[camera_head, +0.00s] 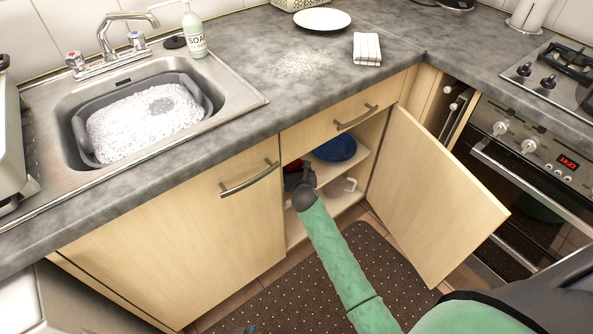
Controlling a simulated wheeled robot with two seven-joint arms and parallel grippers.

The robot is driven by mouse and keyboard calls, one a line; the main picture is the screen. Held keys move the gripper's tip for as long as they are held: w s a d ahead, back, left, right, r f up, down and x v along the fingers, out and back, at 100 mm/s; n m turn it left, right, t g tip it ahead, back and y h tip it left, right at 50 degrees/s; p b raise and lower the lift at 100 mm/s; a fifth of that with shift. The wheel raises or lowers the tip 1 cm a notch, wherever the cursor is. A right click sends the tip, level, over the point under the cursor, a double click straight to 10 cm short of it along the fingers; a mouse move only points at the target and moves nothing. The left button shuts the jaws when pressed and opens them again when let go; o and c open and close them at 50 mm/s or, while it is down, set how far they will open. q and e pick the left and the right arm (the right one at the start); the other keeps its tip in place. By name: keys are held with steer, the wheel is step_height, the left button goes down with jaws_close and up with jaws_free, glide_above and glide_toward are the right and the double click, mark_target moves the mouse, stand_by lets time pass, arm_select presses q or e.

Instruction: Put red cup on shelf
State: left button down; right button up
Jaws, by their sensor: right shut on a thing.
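The red cup (293,166) shows only as a small red patch inside the open cupboard, at the left of the upper shelf (352,166). My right gripper (294,181) reaches into the cupboard and is shut on the red cup, hiding most of it. Whether the cup touches the shelf cannot be seen. A small dark piece at the bottom edge may be part of my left gripper (250,329); its fingers cannot be made out.
A blue bowl (337,149) sits on the upper shelf, right of my gripper. The open cupboard door (435,195) swings out at the right. The sink (205,75) holds a foamy grey tub (82,140).

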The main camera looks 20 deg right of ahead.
steer(key=shift+f, duration=0.1)
steer(key=o, duration=0.8)
steer(key=shift+s+r, duration=0.2)
steer(key=v, duration=1.1)
steer(key=shift+s, duration=0.3)
steer(key=shift+r, duration=0.1)
